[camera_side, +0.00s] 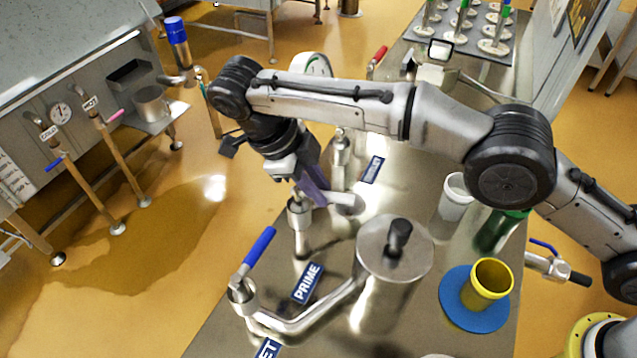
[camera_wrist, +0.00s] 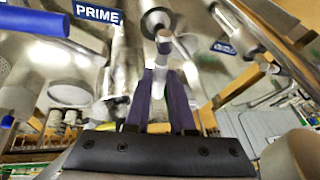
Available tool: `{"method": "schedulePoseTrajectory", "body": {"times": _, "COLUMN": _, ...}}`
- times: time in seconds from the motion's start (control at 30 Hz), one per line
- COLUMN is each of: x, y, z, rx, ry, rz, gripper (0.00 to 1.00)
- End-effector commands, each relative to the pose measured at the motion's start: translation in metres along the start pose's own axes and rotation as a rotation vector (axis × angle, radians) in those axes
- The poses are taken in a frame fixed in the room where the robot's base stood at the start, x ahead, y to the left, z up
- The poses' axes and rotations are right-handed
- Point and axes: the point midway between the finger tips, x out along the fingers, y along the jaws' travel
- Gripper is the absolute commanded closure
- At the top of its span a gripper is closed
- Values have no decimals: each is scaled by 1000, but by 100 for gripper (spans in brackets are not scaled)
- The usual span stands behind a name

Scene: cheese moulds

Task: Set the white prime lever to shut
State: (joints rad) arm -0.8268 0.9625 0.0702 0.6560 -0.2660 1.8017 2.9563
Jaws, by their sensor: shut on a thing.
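The prime valve (camera_side: 299,217) stands upright on the steel bench, beside the blue PRIME label (camera_side: 308,284). In the side view its white lever is mostly hidden behind my gripper (camera_side: 312,190). My gripper has purple fingers and reaches down over the top of the valve. In the wrist view the white prime lever (camera_wrist: 163,46) runs from the valve toward me, in between the fingers of my gripper (camera_wrist: 160,90), which are shut on it. The PRIME label (camera_wrist: 97,13) shows at the upper left there. The lever's exact angle is hard to read.
A blue-handled valve (camera_side: 258,248) stands at the front left of the bench. A lidded steel pot (camera_side: 385,285) is close to its right. Another valve (camera_side: 341,150) stands just behind my gripper. A yellow cup (camera_side: 488,284) sits on a blue disc (camera_side: 462,312) at the right.

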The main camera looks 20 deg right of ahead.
Motion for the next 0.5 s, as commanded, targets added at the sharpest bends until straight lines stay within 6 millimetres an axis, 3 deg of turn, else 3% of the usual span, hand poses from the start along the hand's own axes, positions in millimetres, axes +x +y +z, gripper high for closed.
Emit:
{"method": "schedulePoseTrajectory", "body": {"times": 0.37, "x": -2, "y": 0, "z": 0, "rx": 2, "ry": -5, "rz": 1, "gripper": 100}}
{"method": "schedulePoseTrajectory", "body": {"times": 0.4, "x": -2, "y": 0, "z": 0, "rx": 2, "ry": -5, "rz": 1, "gripper": 71}}
{"method": "schedulePoseTrajectory", "body": {"times": 0.5, "x": -2, "y": 0, "z": 0, "rx": 1, "ry": -4, "rz": 1, "gripper": 53}}
